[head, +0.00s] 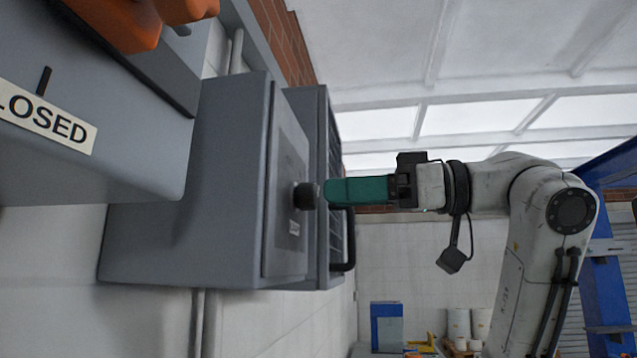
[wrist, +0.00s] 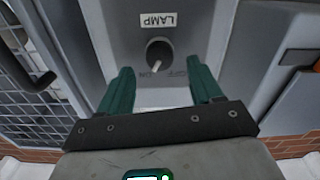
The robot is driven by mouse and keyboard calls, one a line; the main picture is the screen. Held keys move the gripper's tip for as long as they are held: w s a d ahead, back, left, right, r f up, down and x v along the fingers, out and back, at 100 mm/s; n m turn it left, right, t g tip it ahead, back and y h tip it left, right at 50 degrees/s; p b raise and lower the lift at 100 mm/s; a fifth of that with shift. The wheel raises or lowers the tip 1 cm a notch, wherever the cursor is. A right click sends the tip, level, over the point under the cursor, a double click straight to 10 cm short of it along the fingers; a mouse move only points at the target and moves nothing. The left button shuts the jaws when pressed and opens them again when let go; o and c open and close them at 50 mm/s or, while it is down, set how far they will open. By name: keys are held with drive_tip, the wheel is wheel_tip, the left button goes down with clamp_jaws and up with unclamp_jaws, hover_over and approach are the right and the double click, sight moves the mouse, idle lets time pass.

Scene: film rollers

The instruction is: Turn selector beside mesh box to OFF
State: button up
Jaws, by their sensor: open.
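The selector is a round black knob (head: 304,196) on the front plate of a grey box (head: 190,200). In the wrist view the knob (wrist: 159,54) has a white pointer mark towards its lower left. An upside-down LAMP label (wrist: 159,20) is above it; small faint markings lie below, too blurred to read surely. The mesh box (head: 335,150) is beside the grey box, and its wire mesh (wrist: 35,95) fills the left of the wrist view. My gripper (head: 324,193) is open with green fingers, just in front of the knob. In the wrist view its fingertips (wrist: 160,72) are either side of the knob, apart from it.
A dark handle (head: 348,240) sticks out from the mesh box close to my gripper. A grey housing with a CLOSED label (head: 45,117) and orange parts (head: 120,25) are at the upper left. The space around my arm is open.

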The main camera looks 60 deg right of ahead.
sight(317, 196)
drive_tip(key=shift+p+x, duration=0.5)
drive_tip(key=shift+x, duration=1.45)
drive_tip(key=c, duration=1.1)
drive_tip(key=shift+o, duration=0.2)
drive_tip(key=shift+n, duration=0.3)
drive_tip(key=shift+f+n+b, duration=0.1)
drive_tip(key=shift+n+b, duration=0.75)
drive_tip(key=shift+n, duration=0.05)
drive_tip(key=n+b, duration=0.1)
drive_tip(key=n, duration=0.2)
drive_tip(key=shift+n+b, duration=0.3)
drive_tip(key=n+b, duration=0.1)
drive_tip(key=n, duration=0.4)
drive_tip(key=shift+a+n+b, duration=0.1)
drive_tip(key=shift+n+b, duration=0.2)
drive_tip(key=shift+b, duration=0.1)
drive_tip(key=shift+n, duration=0.3)
